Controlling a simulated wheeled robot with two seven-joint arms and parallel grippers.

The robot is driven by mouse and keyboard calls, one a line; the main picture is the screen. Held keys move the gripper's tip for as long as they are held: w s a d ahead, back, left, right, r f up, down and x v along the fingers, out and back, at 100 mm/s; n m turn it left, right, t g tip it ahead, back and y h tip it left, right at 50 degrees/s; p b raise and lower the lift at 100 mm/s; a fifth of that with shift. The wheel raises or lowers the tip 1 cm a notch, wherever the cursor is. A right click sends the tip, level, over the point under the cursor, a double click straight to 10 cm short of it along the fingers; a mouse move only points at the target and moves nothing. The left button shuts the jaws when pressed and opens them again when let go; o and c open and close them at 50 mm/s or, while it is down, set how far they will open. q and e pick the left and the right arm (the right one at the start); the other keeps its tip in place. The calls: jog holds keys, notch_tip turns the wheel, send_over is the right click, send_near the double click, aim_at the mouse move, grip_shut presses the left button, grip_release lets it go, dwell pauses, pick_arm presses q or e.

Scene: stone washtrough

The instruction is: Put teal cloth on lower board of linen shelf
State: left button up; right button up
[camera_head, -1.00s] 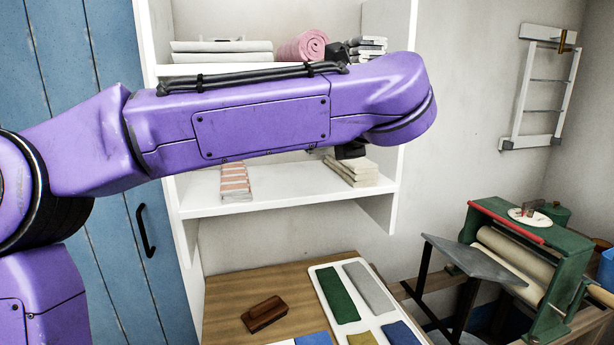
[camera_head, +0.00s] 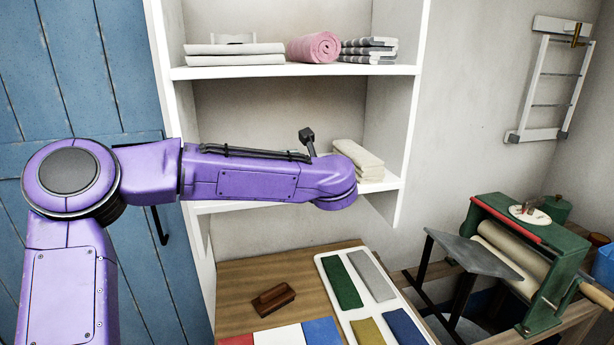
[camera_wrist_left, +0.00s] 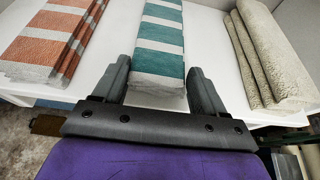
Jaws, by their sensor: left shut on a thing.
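The teal-and-white striped cloth (camera_wrist_left: 160,55) is between the fingers of my left gripper (camera_wrist_left: 158,66) in the left wrist view. The gripper is shut on its near end. The cloth extends away over the white lower board (camera_wrist_left: 206,45) of the linen shelf; whether it rests on it I cannot tell. It lies between an orange-striped cloth pile (camera_wrist_left: 52,45) on the left and folded beige cloths (camera_wrist_left: 262,50) on the right. In the head view the lower board (camera_head: 385,185) shows partly; my purple left arm hides the gripper and the teal cloth. My right gripper is not in view.
The upper board (camera_head: 300,70) holds white linens (camera_head: 235,55), a pink roll (camera_head: 314,47) and grey-striped cloths (camera_head: 368,50). Below is a wooden table with a brush (camera_head: 273,299) and a white tray (camera_head: 355,310) of coloured cloths. A green mangle (camera_head: 515,250) stands right.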

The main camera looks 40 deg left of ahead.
pick_arm(q)
jog(key=shift+d+f+b, duration=0.1)
jog(key=shift+b, duration=0.2)
jog(key=o, duration=1.3)
jog(key=shift+s+d+r, duration=0.15)
jog(key=shift+d+r, duration=0.05)
jog(key=shift+r, duration=0.05)
jog(key=b+v, duration=0.2)
jog(key=v, duration=0.9)
jog(key=shift+s+d+r+b, duration=0.15)
jog(key=shift+s+b, duration=0.1)
jog(key=shift+b, duration=0.15)
